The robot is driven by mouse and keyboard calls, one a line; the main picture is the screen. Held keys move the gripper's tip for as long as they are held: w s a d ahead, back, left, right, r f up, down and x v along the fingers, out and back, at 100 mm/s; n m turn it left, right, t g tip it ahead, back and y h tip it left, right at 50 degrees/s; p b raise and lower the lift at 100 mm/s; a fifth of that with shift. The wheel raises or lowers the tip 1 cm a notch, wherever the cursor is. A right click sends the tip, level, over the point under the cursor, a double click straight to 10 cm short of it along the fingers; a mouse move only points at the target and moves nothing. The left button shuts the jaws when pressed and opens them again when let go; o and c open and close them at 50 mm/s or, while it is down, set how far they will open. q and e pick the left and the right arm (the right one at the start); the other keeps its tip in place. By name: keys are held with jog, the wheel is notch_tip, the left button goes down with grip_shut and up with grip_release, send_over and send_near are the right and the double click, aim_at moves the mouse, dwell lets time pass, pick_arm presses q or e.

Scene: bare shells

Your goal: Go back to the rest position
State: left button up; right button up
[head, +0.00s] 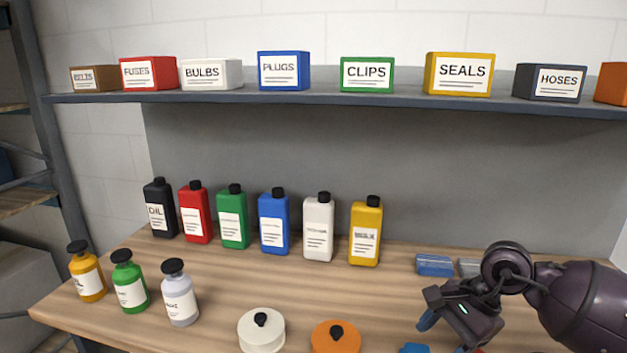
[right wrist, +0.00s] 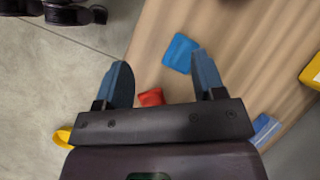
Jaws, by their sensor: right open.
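My right gripper (right wrist: 163,85) is open and empty in the right wrist view, its two blue-grey fingers spread apart over the table edge. In the head view the right gripper (head: 440,335) is at the lower right, above the wooden table (head: 215,290). A blue block (right wrist: 180,53) lies on the table beyond the fingers, and a small red piece (right wrist: 150,97) shows between them. My left gripper is not in the head view.
Bottles, such as the yellow one (head: 366,232), stand in a row at the back. Three round bottles, one green (head: 129,283), stand front left. White (head: 261,333) and orange (head: 335,338) round lidded items lie in front. Labelled boxes line the shelf (head: 330,99).

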jog(key=s+a+r+m+t+y, duration=0.3)
jog(key=a+r+m+t+y, duration=0.5)
jog(key=a+m+y, duration=0.45)
jog(key=d+f+m+t+h, duration=0.2)
jog(key=d+m+t+h, duration=0.45)
jog(key=m, duration=0.75)
jog(key=d+f+m+t+h, duration=0.2)
jog(key=d+m+t+h, duration=0.5)
jog(key=m, duration=0.7)
jog(key=s+d+f+m+g+h, duration=0.4)
jog(key=f+m+g+h, duration=0.3)
jog(key=f+m, duration=0.15)
jog(key=s+f+m+g+y, duration=0.1)
jog(key=s+f+m+g, duration=0.45)
jog(key=s, duration=0.35)
jog(key=s+f+m+g+y, duration=0.1)
jog(key=s+f+m+g, duration=0.4)
jog(key=s, duration=0.4)
jog(key=w+f+n+t, duration=0.1)
jog(key=w+f+t, duration=0.6)
jog(key=f, duration=0.4)
jog(key=shift+n, duration=0.25)
